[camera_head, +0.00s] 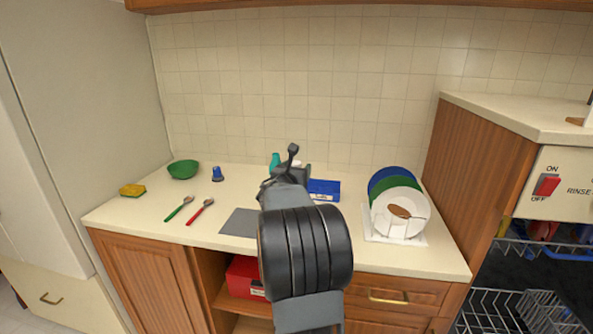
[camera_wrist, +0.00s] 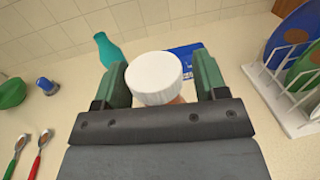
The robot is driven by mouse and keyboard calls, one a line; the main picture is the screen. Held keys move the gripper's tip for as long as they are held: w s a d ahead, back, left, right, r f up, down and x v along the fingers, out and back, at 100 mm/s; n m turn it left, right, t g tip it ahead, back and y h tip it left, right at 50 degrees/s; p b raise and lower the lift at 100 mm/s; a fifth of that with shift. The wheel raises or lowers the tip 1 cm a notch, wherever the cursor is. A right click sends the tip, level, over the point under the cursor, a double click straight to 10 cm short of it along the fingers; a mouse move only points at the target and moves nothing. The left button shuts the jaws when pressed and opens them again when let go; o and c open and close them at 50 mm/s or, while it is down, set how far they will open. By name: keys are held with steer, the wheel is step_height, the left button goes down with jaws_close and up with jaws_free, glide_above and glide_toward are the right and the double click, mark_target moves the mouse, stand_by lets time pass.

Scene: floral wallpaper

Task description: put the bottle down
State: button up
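A bottle with a ribbed white cap (camera_wrist: 154,78) is between the two green fingers of my gripper (camera_wrist: 163,85) in the wrist view. A small brownish patch shows below the cap; the rest of the bottle is hidden. The fingers stand on either side of it and look closed on it. In the camera_head view my gripper (camera_head: 287,172) is over the counter near the back wall, and my arm hides the bottle. I cannot tell whether the bottle's base touches the counter (camera_head: 340,240).
A dish rack (camera_head: 395,237) with plates is right. A grey mat (camera_head: 240,222), two spoons (camera_head: 200,211), a blue-topped item (camera_head: 217,174), a green bowl (camera_head: 183,169) and a sponge (camera_head: 132,190) are left.

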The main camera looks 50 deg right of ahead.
steer(key=shift+r, duration=0.15)
steer(key=shift+s+a, duration=0.15)
steer(key=shift+a, duration=0.2)
steer(key=b+v, duration=0.1)
steer(key=v, duration=1)
steer(key=s+a+f+m+g+y, duration=0.1)
steer(key=s+a+f+m+y, duration=0.3)
steer(key=a+m, duration=0.3)
steer(key=s+a+f+m+g+y, duration=0.2)
steer(key=a+f+m+y, duration=0.5)
steer(key=a, duration=0.6)
steer(key=s+a+f+m+g+y, duration=0.1)
steer(key=s+a+f+m+y, duration=0.4)
steer(key=a+m, duration=0.3)
steer(key=shift+s+a+f+m+y, duration=0.3)
steer(key=shift+a+f+m, duration=0.15)
steer(key=shift+a, duration=0.65)
